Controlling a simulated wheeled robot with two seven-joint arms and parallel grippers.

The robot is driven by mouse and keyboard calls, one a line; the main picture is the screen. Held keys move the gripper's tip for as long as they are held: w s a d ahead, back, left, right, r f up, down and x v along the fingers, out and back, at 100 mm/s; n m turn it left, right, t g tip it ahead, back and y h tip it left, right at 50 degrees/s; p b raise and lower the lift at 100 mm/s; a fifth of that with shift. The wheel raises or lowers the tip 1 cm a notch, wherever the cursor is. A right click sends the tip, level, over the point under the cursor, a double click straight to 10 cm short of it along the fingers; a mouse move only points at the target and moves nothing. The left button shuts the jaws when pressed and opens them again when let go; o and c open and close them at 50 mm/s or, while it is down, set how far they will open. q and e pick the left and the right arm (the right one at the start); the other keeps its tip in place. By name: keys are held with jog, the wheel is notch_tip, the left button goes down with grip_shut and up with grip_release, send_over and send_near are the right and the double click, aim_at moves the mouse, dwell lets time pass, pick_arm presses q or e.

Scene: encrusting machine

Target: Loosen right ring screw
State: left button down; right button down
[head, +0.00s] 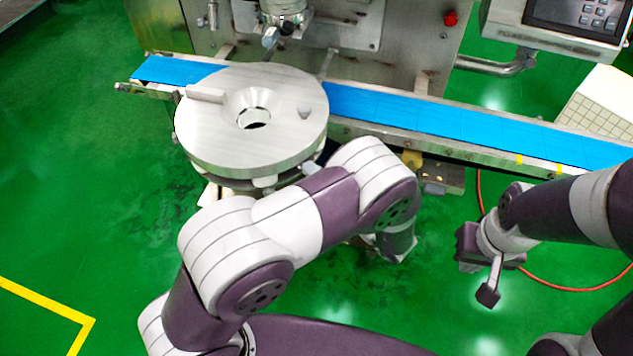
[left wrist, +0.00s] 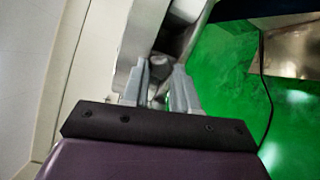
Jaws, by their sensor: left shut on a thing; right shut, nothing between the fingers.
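The round metal disc unit (head: 290,140), with a central funnel hole, sits over the blue belt in the head view. A small metal knob (head: 265,182) sticks out below its front edge. In the left wrist view my left gripper (left wrist: 166,82) is shut on a grey metal piece (left wrist: 160,70), which looks like the ring screw. The fingers partly hide it. My right gripper (head: 487,296) is shut and empty, pointing down over the floor at the right, well apart from the machine.
The blue conveyor belt (head: 430,112) runs left to right past the disc. The machine body (head: 370,70) stands behind, with a control panel (head: 575,18) at upper right. A red hose (head: 570,289) lies on the green floor near my right gripper. The floor at left is clear.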

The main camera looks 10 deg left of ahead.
pick_arm(q)
jog(key=shift+f+n+b, duration=0.15)
jog(key=shift+n+b, duration=5.85)
jog(key=shift+b, duration=3.45)
jog(key=shift+w, duration=0.1)
jog(key=c, duration=0.9)
grip_release()
jog(key=shift+o, duration=0.2)
